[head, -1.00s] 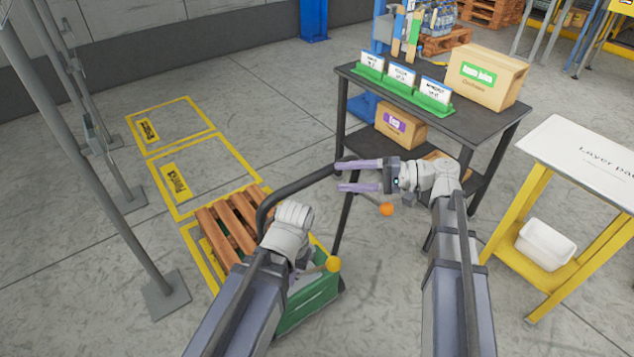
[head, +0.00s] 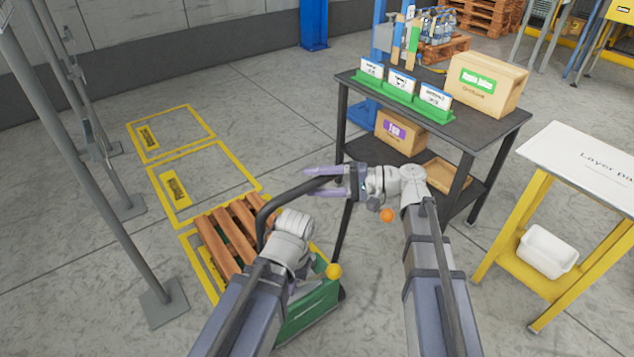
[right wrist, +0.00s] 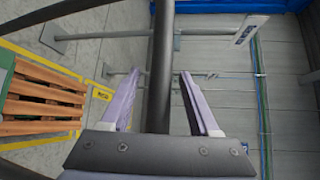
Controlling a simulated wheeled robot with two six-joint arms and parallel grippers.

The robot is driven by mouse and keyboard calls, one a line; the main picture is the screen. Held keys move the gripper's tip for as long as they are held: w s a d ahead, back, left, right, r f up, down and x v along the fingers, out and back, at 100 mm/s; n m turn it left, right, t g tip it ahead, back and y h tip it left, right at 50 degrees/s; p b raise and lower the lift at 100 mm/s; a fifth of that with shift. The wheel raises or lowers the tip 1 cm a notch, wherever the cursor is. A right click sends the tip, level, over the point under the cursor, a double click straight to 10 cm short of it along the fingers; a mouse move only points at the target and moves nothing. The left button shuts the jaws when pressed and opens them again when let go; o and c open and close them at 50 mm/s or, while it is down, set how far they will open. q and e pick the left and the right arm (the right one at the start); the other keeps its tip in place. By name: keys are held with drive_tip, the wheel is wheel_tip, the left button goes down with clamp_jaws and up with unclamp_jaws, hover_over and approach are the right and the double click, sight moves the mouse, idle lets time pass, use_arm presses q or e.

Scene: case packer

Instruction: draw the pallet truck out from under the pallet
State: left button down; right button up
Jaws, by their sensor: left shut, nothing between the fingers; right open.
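The pallet truck (head: 312,312) has a green body and a black looped handle (head: 268,208). It stands low at the centre left. The wooden pallet (head: 217,243) lies beyond it on a yellow-marked floor bay, and the truck's forks are hidden. My right gripper (head: 318,184) is open at the right part of the handle. In the right wrist view, the black handle bar (right wrist: 160,75) runs between its spread fingers. My left gripper (head: 297,288) is shut and empty beside the truck's handle, mostly hidden behind its own wrist.
A dark table (head: 490,125) with cartons and green card holders stands right of the handle. A yellow stand (head: 540,185) with a white top is at the far right. A grey post (head: 105,180) rises at left. Floor beyond the pallet is clear.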

clamp_jaws()
idle(0.4)
idle(1.0)
